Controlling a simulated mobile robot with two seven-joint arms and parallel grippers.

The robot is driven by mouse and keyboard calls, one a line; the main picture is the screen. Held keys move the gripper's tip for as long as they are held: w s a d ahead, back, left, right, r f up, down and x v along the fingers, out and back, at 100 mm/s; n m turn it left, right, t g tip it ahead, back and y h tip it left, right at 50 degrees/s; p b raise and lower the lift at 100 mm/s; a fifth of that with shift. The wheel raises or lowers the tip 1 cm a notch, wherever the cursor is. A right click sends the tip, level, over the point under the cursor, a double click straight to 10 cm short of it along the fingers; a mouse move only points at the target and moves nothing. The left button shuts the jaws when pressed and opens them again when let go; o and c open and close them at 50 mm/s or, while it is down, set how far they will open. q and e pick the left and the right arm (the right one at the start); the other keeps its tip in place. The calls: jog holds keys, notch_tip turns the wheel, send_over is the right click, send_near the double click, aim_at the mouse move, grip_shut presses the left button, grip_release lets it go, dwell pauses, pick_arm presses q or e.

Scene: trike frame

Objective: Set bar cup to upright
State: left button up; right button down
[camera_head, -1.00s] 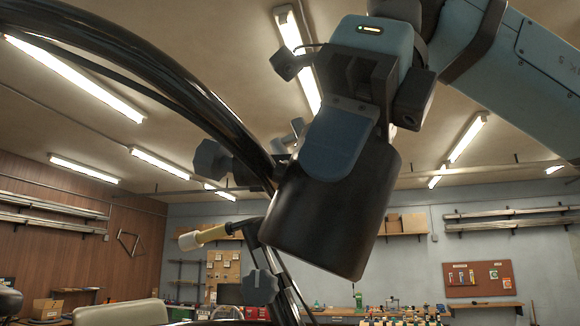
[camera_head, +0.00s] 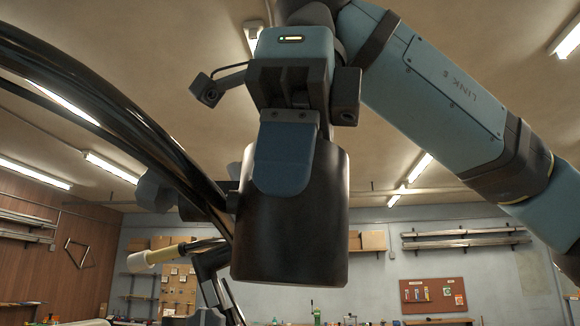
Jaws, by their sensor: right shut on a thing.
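A large dark cup (camera_head: 295,240), cylinder-shaped, fills the middle of the head view and hangs almost vertical. My right gripper (camera_head: 285,160) is above it, shut on its wall, with a blue finger lying over the near face. The other finger is hidden by the cup. The trike's thin dark upright (camera_head: 222,292) runs below and left of the cup. A thick glossy black curved tube (camera_head: 120,105) sweeps down to the cup's left edge. I cannot tell whether cup and frame touch. My left gripper is not in view.
A light-tipped tan grip (camera_head: 170,252) sticks out left of the upright, close to the cup's lower left. Dark knobs (camera_head: 155,190) show behind the curved tube. Right of the cup is open room, with wall shelves (camera_head: 465,238) and a pegboard (camera_head: 432,295) far behind.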

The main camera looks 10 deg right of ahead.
jog(key=c, duration=1.3)
grip_release()
jog(key=shift+a, duration=0.15)
jog(key=shift+c, duration=0.2)
jog(key=shift+s+a, duration=0.15)
jog(key=shift+a, duration=0.05)
jog(key=shift+d, duration=0.2)
jog(key=shift+r, duration=0.25)
notch_tip(320, 180, up, 13)
jog(key=d, duration=0.2)
